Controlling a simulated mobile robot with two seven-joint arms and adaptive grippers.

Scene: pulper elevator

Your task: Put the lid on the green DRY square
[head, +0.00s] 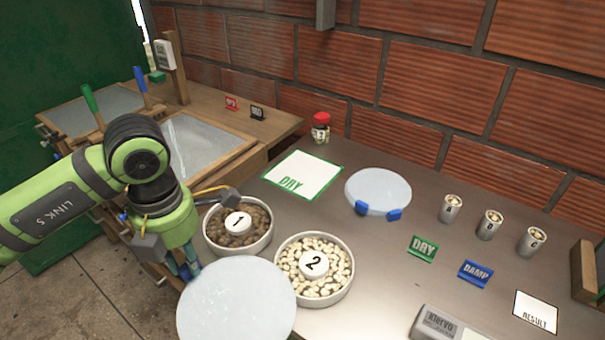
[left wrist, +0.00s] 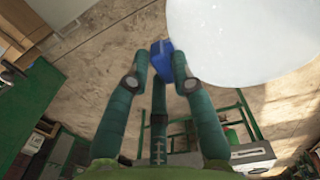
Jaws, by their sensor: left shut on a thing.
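My left gripper (head: 185,270) is shut on the blue tab (left wrist: 161,58) at the edge of a round, pale translucent lid (head: 237,305). The lid also shows at the upper right of the left wrist view (left wrist: 245,35). In the head view the lid is at the bottom, in front of bowl 2, and looks held above the table's near edge. The green-bordered DRY square (head: 302,174) lies flat and bare on the table, behind bowl 1. A second round translucent piece with two blue tabs (head: 378,188) is right of the square. My right gripper is not in view.
Bowl 1 (head: 211,241) with brown contents and bowl 2 (head: 346,287) with pale contents stand between the held lid and the square. A red-capped jar (head: 321,128) stands behind the square. Small cans, DRY (head: 422,249) and DAMP (head: 476,273) signs are at right.

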